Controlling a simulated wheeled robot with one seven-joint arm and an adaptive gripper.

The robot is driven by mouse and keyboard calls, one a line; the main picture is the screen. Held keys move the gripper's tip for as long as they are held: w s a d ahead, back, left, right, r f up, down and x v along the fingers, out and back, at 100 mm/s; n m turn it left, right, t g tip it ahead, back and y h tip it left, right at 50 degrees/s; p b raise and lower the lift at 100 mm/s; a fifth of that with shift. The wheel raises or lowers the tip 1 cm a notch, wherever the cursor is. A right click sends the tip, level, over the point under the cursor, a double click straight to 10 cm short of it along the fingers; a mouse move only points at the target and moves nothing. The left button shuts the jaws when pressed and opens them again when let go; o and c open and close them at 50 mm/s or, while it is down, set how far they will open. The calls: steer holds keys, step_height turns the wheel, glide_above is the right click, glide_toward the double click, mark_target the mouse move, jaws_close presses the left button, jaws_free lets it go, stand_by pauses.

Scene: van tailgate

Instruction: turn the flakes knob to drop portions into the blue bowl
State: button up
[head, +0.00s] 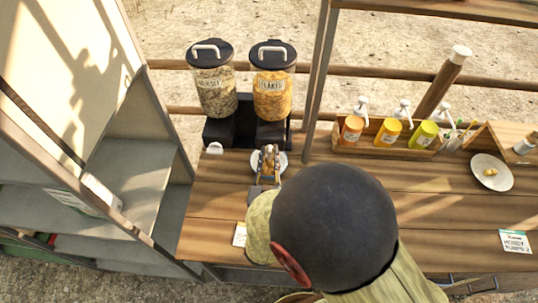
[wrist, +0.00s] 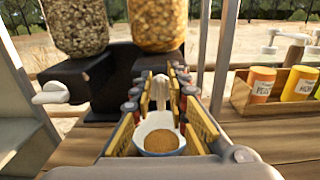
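The flakes dispenser (head: 272,90) stands at the back of the counter, full of orange-yellow flakes under a dark lid. Its pale knob (wrist: 158,92) points toward me between my gripper's fingers in the wrist view. My gripper (head: 268,158) is in front of this dispenser; its fingers stand apart on both sides of the knob, and I see no clear contact. The bowl (wrist: 148,149) is below and between the fingers, pale with a bluish rim and brown-orange contents. In the head view its pale rim (head: 283,160) shows beside the gripper, which hides most of it.
The muesli dispenser (head: 212,85) stands left, with its own white knob (wrist: 52,93). A box of pump bottles (head: 385,133) and a plate (head: 492,172) are to the right. Grey shelves (head: 125,170) stand left.

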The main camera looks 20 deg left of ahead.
jaws_close()
stand_by(0.4)
steer(key=m+b, duration=0.3)
steer(key=d+m+b, duration=0.1)
steer(key=shift+w+f+m, duration=0.15)
steer(key=shift+f+m, duration=0.1)
steer(key=shift+m, duration=0.15)
steer(key=shift+w+d+f+m+b, duration=0.1)
steer(key=shift+d+f+m+b, duration=0.2)
steer(key=shift+m+b, duration=1.9)
steer(key=shift+w+d+f+m+b, duration=0.15)
steer(key=shift+f+m+b, duration=0.2)
steer(key=shift+m+b, duration=1.85)
steer(key=shift+s+d+f+m+b, duration=0.1)
steer(key=shift+d+f+m+b, duration=0.2)
steer(key=shift+m+b, duration=1.9)
steer(key=shift+f, duration=0.1)
steer(key=shift+o, duration=1.9)
jaws_free()
